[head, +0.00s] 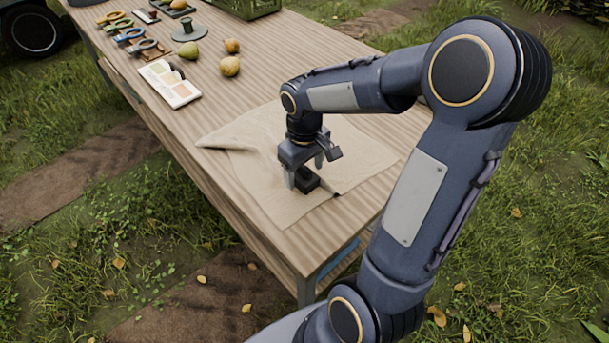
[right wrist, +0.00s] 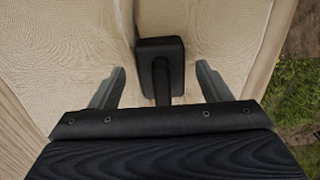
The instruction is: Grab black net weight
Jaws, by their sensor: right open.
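The black net weight (head: 307,181) is a small dark block lying on the beige cloth (head: 256,187) near the close end of the wooden table. It also shows in the right wrist view (right wrist: 160,49), between the two fingers and a little beyond their tips. My right gripper (head: 302,176) points down over the weight with its fingers apart, and part of the weight is hidden behind it. In the right wrist view the right gripper (right wrist: 160,85) is open, with bare cloth visible on both sides of the weight. My left gripper is not in the head view.
Pears (head: 230,66) lie farther up the table (head: 330,60). Grass surrounds the table.

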